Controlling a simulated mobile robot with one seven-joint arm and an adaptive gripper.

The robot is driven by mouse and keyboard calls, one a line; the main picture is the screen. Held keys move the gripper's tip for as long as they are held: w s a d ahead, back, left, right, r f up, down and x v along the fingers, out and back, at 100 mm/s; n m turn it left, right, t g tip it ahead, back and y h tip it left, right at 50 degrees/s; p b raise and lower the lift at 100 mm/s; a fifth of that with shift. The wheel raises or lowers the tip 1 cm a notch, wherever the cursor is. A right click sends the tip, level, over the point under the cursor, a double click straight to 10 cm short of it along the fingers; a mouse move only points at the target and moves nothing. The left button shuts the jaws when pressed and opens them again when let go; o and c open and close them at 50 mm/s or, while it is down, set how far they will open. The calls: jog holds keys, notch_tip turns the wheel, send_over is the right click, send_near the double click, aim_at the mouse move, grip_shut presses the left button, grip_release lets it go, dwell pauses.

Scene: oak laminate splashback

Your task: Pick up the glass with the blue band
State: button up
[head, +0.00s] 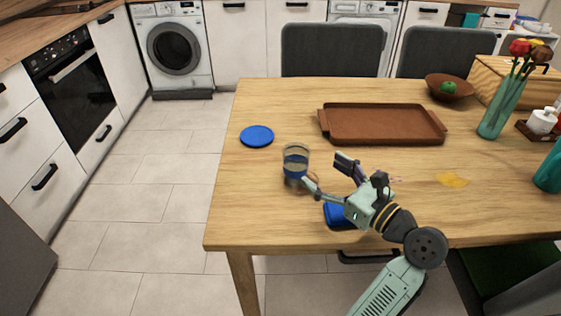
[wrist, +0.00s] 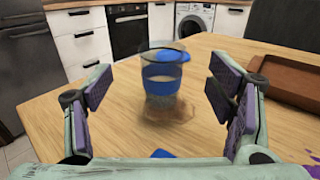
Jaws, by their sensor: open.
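The glass with the blue band (head: 295,162) stands upright on the wooden table, left of the middle in the head view. In the wrist view the glass (wrist: 161,80) is ahead, between and beyond my open fingers. My gripper (head: 328,177) is open and empty, just right of the glass and apart from it. In the wrist view my gripper (wrist: 168,98) shows a finger pad at each side, with a wide gap between them. Part of the blue disc behind the glass shows through it there.
A blue disc (head: 257,136) lies behind and left of the glass. A brown tray (head: 382,140) lies behind my gripper. A blue object (head: 338,214) sits under my wrist. A vase with flowers (head: 503,108) and a bowl (head: 449,87) stand at right. The table left of the glass is clear.

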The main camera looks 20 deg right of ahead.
aim_at(296, 151)
jog(key=p+x, duration=0.1)
jog(key=x, duration=0.9)
jog(key=shift+d+f+p, duration=0.1)
jog(key=shift+d+p, duration=0.05)
jog(key=shift+p, duration=0.15)
jog(key=shift+c, duration=0.4)
jog(key=c, duration=1.7)
